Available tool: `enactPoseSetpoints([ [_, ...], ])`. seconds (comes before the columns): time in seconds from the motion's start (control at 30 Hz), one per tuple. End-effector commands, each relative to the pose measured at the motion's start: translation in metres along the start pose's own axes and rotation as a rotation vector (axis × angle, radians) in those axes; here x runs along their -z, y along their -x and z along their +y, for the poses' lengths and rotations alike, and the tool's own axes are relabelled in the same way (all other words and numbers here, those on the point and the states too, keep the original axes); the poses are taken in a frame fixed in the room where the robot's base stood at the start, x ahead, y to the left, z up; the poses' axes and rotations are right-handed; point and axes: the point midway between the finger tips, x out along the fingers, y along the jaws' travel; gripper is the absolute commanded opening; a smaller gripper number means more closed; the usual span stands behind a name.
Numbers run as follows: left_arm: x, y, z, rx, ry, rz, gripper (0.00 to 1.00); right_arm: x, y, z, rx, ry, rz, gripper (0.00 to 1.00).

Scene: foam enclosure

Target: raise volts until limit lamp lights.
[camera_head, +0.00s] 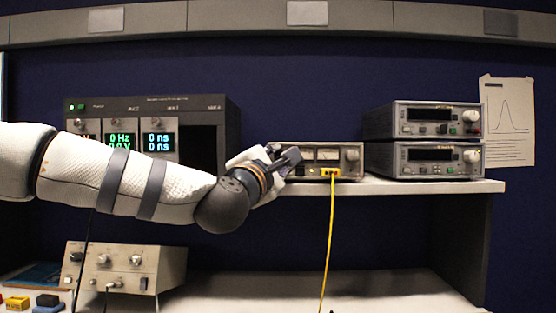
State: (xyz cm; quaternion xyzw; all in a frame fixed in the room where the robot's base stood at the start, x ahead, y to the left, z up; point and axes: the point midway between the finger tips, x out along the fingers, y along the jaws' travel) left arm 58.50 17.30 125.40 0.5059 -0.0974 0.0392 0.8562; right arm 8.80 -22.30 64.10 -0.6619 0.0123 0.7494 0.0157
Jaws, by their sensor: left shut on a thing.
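A small grey power supply (352,160) with two analogue meters stands on the white shelf. A yellow plug (330,173) is in its lower front, and its yellow cable hangs down past the shelf edge. My left gripper (287,161) is at the left part of the supply's front, shut on what seems to be a knob there. The gripper covers that knob, so its setting cannot be read. The meter needles are too small to read. I cannot make out a lit limit lamp on this front. My right gripper is not in view.
A dark rack with lit displays (122,140) stands behind my left arm. Two stacked grey instruments (425,160) stand right of the supply. A beige box with knobs (125,270) and small coloured blocks (17,302) are below. The lower right bench looks mostly clear.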

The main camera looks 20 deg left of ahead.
Motion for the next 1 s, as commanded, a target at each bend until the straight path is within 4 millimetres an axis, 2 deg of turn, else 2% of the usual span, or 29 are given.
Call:
enactPoseSetpoints([
  [0.5,-0.0010,-0.0002,0.0039,0.122,-0.321,-0.009,0.00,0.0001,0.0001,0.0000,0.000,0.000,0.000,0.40],
  [1.0,-0.0008,-0.0002,0.0036,0.153,-0.397,-0.011,0.00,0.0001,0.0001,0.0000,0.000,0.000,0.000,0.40],
])
